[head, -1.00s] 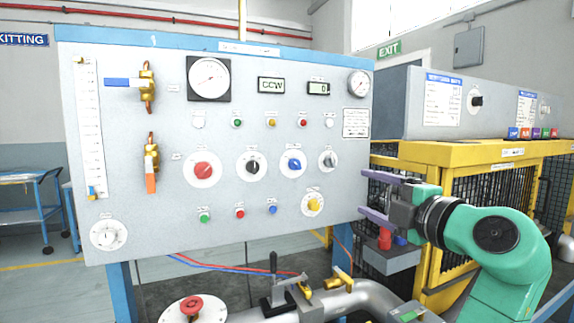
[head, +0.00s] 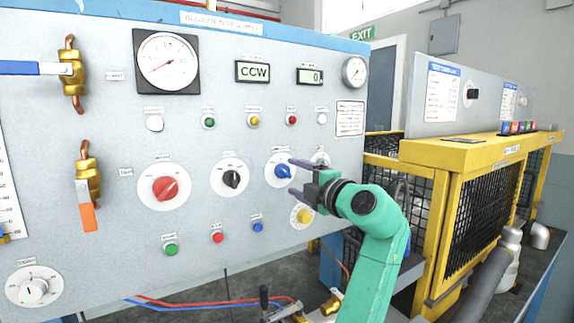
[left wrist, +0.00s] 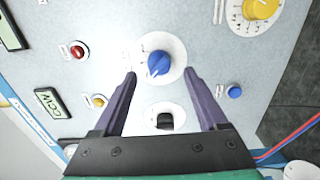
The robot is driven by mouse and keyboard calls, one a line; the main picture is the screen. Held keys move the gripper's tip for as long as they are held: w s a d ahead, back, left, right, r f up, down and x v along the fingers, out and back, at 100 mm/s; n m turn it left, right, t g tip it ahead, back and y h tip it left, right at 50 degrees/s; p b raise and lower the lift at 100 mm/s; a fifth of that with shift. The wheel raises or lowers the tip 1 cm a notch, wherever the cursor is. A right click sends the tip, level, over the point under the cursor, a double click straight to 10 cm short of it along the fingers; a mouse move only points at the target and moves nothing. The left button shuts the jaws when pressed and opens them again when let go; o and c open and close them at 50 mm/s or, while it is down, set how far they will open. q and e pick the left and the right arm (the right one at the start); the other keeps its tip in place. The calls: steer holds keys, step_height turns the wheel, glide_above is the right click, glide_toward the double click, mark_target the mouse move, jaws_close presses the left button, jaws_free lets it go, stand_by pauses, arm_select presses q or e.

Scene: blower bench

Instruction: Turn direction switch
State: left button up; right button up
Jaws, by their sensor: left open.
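The grey control panel (head: 105,215) has several knobs, whose labels are too small to read, so I cannot tell which is the direction switch. The blue knob (head: 283,171) sits on a white dial; its pointer is slanted. It also shows in the left wrist view (left wrist: 158,62). My left gripper (head: 293,177) is open in front of it, and in the left wrist view the purple fingers (left wrist: 160,73) lie to either side of it; contact is not visible. The black knob (head: 231,179) is left of it. A display (head: 253,72) reads CCW. My right gripper is not in view.
The red knob (head: 165,188) is farther left. A yellow mesh cage (head: 430,155) stands to the right.

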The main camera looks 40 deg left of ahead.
mark_target(287, 174)
arm_select(q)
steer(key=p+x, duration=0.1)
steer(key=x, duration=0.2)
steer(key=shift+w+a+r, duration=0.1)
steer(key=shift+a, duration=0.35)
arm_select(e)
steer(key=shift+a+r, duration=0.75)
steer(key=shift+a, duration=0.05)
arm_select(q)
steer(key=shift+w, duration=0.1)
steer(key=shift+a, duration=0.1)
jaws_close()
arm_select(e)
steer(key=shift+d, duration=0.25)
